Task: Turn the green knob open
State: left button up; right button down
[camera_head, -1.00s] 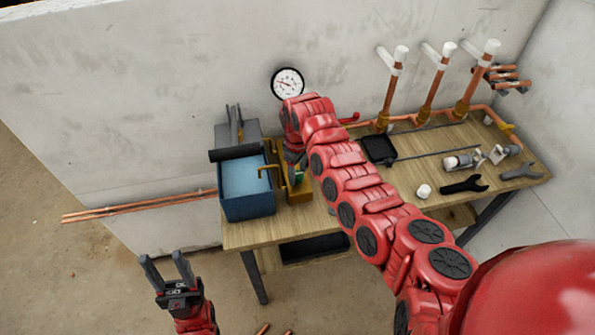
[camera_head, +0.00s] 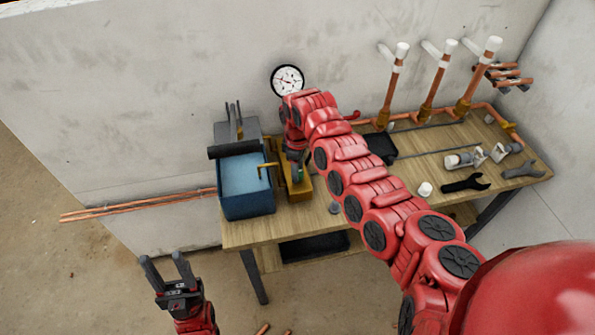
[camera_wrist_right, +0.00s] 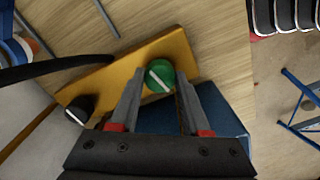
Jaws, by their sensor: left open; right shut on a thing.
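The green knob (camera_wrist_right: 160,76) has a pale line across its top and stands on a yellow-brass block (camera_wrist_right: 105,92). In the right wrist view it sits between the fingertips of my right gripper (camera_wrist_right: 160,80), which is shut on it. In the head view the right gripper (camera_head: 297,160) points down at the block and mostly hides the knob. A black knob (camera_wrist_right: 78,109) sits at the other end of the block. My left gripper (camera_head: 168,271) is open and empty, low at the left, away from the bench.
A blue bin (camera_head: 247,203) stands left of the block on the wooden bench (camera_head: 290,228). A round gauge (camera_head: 287,80) hangs on the wall behind. Copper pipes (camera_head: 432,90) with white caps, a black tray (camera_head: 380,147) and wrenches (camera_head: 466,183) are to the right.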

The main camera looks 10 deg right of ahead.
jog(key=n+b, duration=0.2)
jog(key=n, duration=0.1)
jog(key=shift+w+f+n, duration=0.1)
jog(key=shift+f+n, duration=0.05)
jog(key=shift+n, duration=0.25)
jog(key=n+b, duration=0.3)
jog(key=shift+n, duration=0.3)
jog(key=n+b, duration=0.5)
jog(key=shift+n+b, duration=1.15)
jog(key=shift+n, duration=0.25)
jog(key=shift+r, duration=0.2)
jog(key=shift+c, duration=1.9)
grip_release()
